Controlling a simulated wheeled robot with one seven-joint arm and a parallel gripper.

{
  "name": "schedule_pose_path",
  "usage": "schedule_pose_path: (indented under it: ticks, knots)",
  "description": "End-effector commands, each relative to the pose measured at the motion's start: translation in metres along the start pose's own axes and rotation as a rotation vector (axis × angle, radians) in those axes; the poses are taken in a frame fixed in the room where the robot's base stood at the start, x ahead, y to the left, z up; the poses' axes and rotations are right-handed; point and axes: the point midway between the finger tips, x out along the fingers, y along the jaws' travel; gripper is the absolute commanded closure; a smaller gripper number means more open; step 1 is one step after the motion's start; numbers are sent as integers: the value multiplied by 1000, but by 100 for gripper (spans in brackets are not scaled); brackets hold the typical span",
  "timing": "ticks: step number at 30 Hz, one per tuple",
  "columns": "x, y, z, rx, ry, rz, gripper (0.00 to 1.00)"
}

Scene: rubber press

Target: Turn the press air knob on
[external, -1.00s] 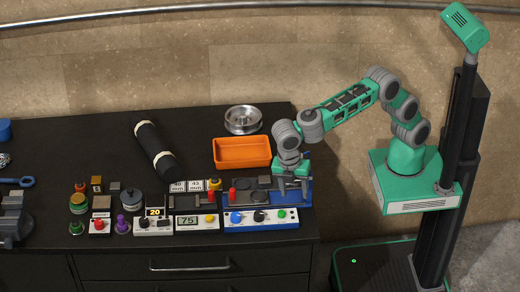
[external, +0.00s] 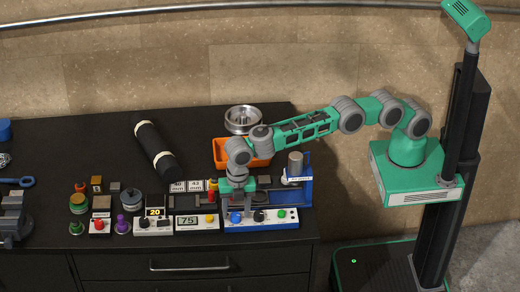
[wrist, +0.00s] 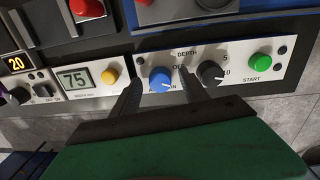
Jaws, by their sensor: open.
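The press's white control panel (external: 290,222) sits at the front right of the bench. Its blue knob (external: 236,217) is at the left end, with a partly hidden label ending in "ON"; the knob (wrist: 160,77) shows a white pointer mark. My gripper (external: 237,203) is above the panel's left end, pointing down. In the wrist view my gripper (wrist: 158,84) is open, one finger on each side of the blue knob. Whether either finger touches it, I cannot tell.
A black depth knob (wrist: 210,73) is close beside the right finger, with the green START button (wrist: 260,61) beyond. Left of the panel is a box reading 75 (wrist: 76,78) with a yellow button (wrist: 109,76). An orange tray (external: 262,160) is behind the press.

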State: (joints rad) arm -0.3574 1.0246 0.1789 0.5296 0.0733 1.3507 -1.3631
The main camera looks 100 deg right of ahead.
Motion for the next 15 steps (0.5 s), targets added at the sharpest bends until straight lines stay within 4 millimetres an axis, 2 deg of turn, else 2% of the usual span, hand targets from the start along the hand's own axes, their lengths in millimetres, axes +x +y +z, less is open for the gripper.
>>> schedule_pose_path:
  ticks: [6, 15]
  knots:
    - [1, 0, 0, 1, 0, 0, 48]
    - [0, 0, 0, 1, 0, 0, 72]
